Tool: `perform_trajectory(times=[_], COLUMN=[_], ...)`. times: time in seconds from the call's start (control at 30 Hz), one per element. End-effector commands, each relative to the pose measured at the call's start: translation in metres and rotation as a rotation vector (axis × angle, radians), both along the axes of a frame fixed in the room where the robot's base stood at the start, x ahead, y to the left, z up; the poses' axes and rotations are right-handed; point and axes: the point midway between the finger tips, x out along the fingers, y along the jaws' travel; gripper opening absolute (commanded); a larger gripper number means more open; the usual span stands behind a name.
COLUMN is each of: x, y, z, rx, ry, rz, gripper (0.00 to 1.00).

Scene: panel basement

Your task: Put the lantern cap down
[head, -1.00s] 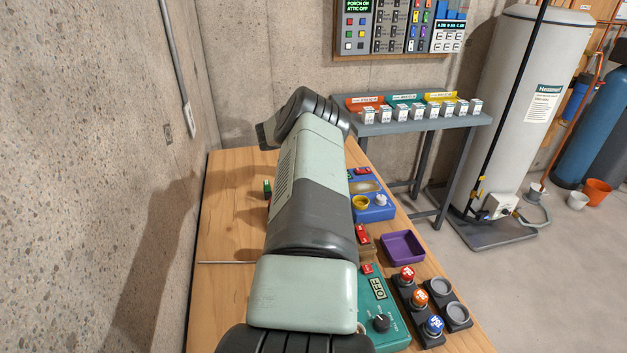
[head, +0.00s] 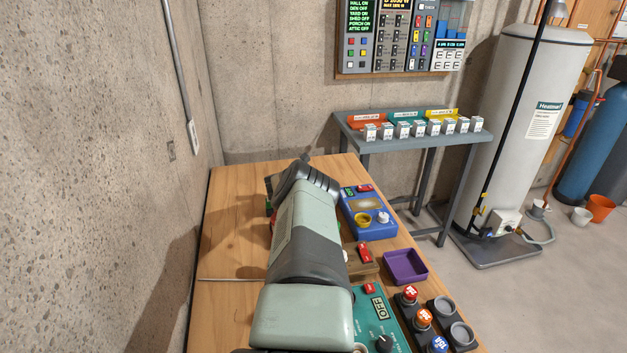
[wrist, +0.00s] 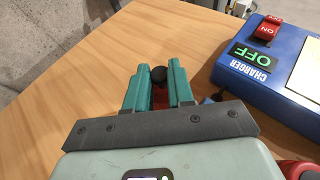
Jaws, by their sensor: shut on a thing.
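In the wrist view my gripper (wrist: 158,80) has its teal fingers closed around a small piece with a round black knob and some red below it, which I take to be the lantern cap (wrist: 158,75). The fingers hide most of the cap. Bare wooden tabletop (wrist: 90,80) shows around the fingers; I cannot tell whether the cap touches it. A red rounded thing (wrist: 298,169) shows at the lower right corner, partly cut off. In the head view my arm hides the fingertips and the cap.
The blue charger box (head: 369,212), reading OFF, stands close right of my gripper. A purple tray (head: 405,267), a teal panel (head: 375,330) and colored knobs (head: 425,318) lie nearer. Free wood (head: 235,225) lies left of my arm. The concrete wall (head: 100,150) borders the table's left.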

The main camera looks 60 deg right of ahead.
Motion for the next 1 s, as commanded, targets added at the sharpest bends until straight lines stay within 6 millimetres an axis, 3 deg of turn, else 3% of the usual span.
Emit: perform_trajectory(times=[0.17,0.2,0.27,0.67,1.0], x=[0.000,0.000,0.000,0.000,0.001], y=[0.000,0.000,0.000,0.002,0.040], z=[-0.003,-0.004,-0.003,0.001,0.017], rx=[0.001,0.001,0.001,0.001,0.002], ry=[0.001,0.000,0.001,0.001,0.001], rz=[0.000,0.000,0.000,0.000,0.004], gripper=[0.00,0.26,0.33,0.33,0.33])
